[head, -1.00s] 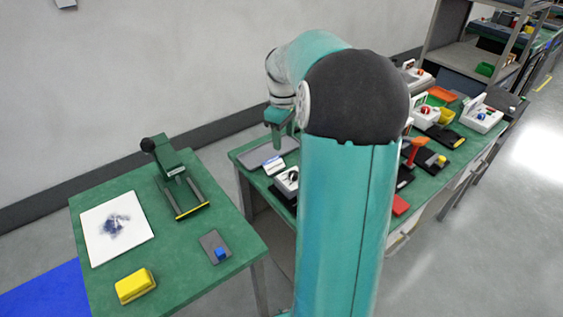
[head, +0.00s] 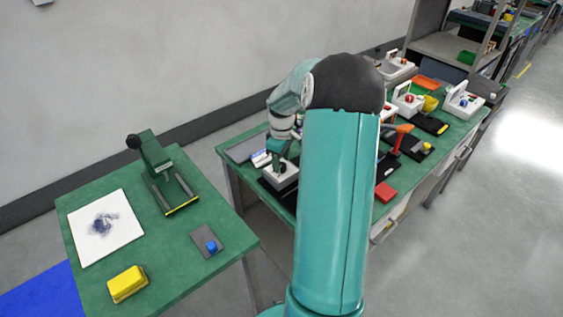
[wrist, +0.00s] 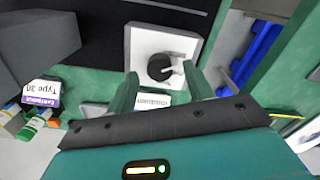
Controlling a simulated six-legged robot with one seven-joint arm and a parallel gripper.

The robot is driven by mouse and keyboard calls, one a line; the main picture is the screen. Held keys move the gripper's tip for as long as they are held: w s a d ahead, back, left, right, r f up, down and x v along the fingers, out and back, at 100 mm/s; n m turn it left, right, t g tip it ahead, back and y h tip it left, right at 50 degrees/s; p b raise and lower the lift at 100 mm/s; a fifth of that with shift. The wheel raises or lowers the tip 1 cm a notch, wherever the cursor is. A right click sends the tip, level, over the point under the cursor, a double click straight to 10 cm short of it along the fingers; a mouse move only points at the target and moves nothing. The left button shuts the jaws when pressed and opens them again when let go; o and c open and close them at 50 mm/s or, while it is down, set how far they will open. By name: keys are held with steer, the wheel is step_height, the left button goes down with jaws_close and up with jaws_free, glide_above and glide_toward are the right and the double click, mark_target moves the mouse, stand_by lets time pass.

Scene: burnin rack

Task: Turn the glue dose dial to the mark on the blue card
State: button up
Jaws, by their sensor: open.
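The dial (wrist: 160,67) is a round black knob with a pale pointer, on a white box (wrist: 140,43). In the wrist view the pointer is towards the right. In the head view the white box (head: 277,182) sits on the far green bench with the dial partly hidden by my arm. My gripper (wrist: 161,72) is open, one finger either side of the dial in the picture; I cannot tell if they touch it.
The far bench (head: 235,140) also holds a red hammer-like tool (head: 398,138), a red block (head: 386,192) and several white fixtures. The near bench (head: 175,235) bears a press (head: 160,175), a white sheet (head: 100,228) and a yellow block (head: 128,284). Floor is clear at right.

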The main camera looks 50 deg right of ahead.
steer(key=shift+f, duration=0.65)
steer(key=c, duration=1)
